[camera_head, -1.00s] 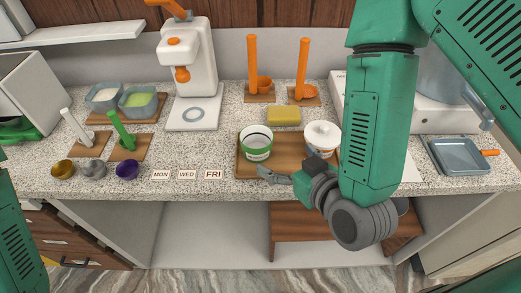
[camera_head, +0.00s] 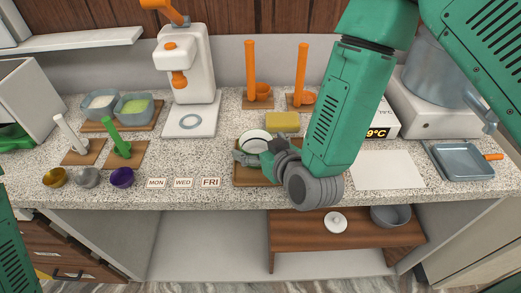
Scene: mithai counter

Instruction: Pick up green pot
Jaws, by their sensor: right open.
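The green pot (camera_head: 256,135) is a small white tub with a green band, seen in the earlier frame. It stands on the wooden tray (camera_head: 241,178) on the counter, and now mostly its round pale rim shows. My right gripper (camera_head: 243,154) is open just in front of the pot. Its fingers and wrist cover the pot's front, so I cannot tell whether they touch it. My left gripper is out of view; only part of my left arm shows at the left edge.
A yellow sponge (camera_head: 283,122) lies behind the pot. Orange utensils stand behind it on wooden holders (camera_head: 259,102). A white dispenser (camera_head: 187,75) stands behind left. Day cards (camera_head: 183,183) and small bowls (camera_head: 122,177) line the front left. My right arm hides the tray's right part.

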